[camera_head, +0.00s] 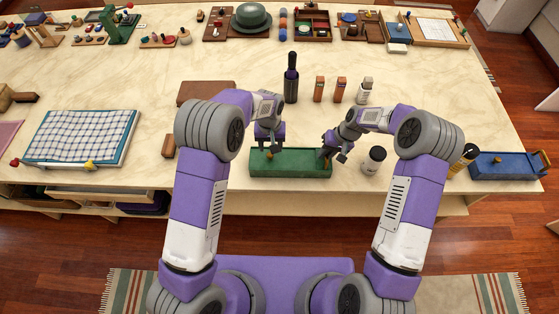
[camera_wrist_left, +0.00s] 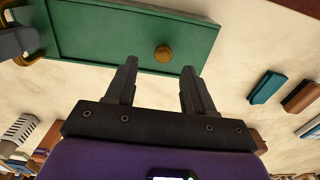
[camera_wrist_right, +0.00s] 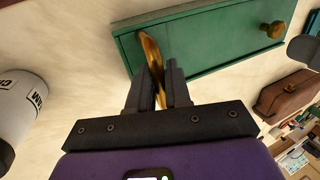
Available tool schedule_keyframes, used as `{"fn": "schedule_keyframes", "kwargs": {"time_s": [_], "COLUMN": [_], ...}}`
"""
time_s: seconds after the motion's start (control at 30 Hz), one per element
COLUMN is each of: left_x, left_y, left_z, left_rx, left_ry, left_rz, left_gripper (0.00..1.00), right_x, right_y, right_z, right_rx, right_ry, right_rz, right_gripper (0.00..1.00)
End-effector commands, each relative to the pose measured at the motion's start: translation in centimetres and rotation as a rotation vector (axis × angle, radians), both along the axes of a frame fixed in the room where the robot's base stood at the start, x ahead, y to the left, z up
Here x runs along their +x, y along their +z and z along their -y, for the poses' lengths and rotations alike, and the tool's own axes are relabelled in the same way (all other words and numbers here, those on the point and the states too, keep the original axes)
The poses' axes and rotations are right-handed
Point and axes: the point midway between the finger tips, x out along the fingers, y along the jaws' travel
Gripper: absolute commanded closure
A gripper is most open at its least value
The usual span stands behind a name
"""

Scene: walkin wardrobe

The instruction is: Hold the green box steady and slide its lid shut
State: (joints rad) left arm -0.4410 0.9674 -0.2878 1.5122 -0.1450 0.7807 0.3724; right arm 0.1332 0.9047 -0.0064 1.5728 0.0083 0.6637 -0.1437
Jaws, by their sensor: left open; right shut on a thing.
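The green box (camera_head: 290,170) stands near the front edge of the table. A brass knob (camera_wrist_left: 163,54) sits on its green top, and a brass handle (camera_wrist_right: 152,62) is on the end at my right arm. My right gripper (camera_wrist_right: 160,72) is shut on this handle; in the head view it is at the box's right end (camera_head: 328,154). My left gripper (camera_wrist_left: 158,72) is open and empty, its fingertips apart from the knob, with the knob just beyond the gap between them. In the head view it hides part of the box's top. I cannot tell how far the lid is open.
A white bottle with a dark cap (camera_head: 374,160) stands close to the right gripper. A dark bottle (camera_head: 291,80) and small boxes (camera_head: 319,89) stand behind. A blue box (camera_head: 505,166) is at the far right. A brown block (camera_head: 169,146) lies left of the green box.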

Motion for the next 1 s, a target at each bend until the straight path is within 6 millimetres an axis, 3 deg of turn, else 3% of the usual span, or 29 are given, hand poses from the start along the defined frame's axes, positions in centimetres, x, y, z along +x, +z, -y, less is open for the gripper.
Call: {"fn": "schedule_keyframes", "kwargs": {"time_s": [0.17,0.2,0.4,0.77,1.0], "left_x": [0.0,0.0,0.0,0.0,0.0], "left_y": [0.0,0.0,0.0,0.0,0.0], "left_z": [0.0,0.0,0.0,0.0,0.0], "left_rx": [0.000,0.000,0.000,0.000,0.000], "left_ry": [0.000,0.000,0.000,0.000,0.000], "left_rz": [0.000,0.000,0.000,0.000,0.000], "left_gripper": [0.47,0.47,0.47,0.47,0.47], "right_x": [0.0,0.0,0.0,0.0,0.1], "right_y": [0.0,0.0,0.0,0.6,4.7], "right_z": [0.0,0.0,0.0,0.2,1.7], "right_rx": [0.000,0.000,0.000,0.000,-0.001], "right_ry": [0.001,0.001,0.001,0.000,-0.002], "right_rz": [-0.001,-0.001,-0.001,0.001,0.005], "right_gripper": [1.00,0.80,0.52,0.52,0.52]}}
